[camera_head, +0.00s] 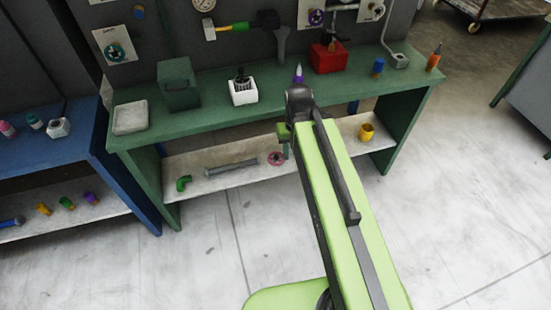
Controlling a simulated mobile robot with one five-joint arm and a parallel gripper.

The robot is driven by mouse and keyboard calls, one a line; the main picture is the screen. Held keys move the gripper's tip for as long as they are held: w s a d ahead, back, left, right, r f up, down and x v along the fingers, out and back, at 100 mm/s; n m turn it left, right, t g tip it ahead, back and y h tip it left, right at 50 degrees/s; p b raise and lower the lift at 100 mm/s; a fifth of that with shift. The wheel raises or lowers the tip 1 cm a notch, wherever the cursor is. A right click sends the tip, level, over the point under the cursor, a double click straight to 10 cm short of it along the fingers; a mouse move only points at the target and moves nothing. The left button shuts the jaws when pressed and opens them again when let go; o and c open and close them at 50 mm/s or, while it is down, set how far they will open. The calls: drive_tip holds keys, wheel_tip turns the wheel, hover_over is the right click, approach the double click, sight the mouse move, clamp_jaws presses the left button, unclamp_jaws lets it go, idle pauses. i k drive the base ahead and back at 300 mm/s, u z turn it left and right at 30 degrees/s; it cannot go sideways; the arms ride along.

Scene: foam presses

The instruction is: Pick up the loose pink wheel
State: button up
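A small pink wheel (276,158) lies on the pale lower shelf of the green workbench (215,113), near the middle. My green arm reaches from the bottom right up to the front of the bench. My gripper (286,150) hangs down at the arm's far end, in front of the bench's front edge. It appears just right of the pink wheel in the picture. The fingers are small and partly hidden by the arm, so I cannot see whether they are open. No pink wheel shows lifted from the shelf.
On the shelf, a grey pipe (232,167) and a green elbow (183,183) lie left of the wheel, and a yellow cup (366,132) stands to the right. The benchtop overhangs the shelf. A blue bench (62,152) stands left. The floor in front is clear.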

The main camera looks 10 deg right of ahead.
sight(277, 156)
drive_tip(key=u, duration=0.8)
drive_tip(key=k, duration=0.15)
drive_tip(key=u, duration=3.65)
drive_tip(key=k, duration=1.7)
drive_tip(key=z, duration=1.8)
drive_tip(key=i, duration=0.6)
drive_tip(key=z, duration=0.05)
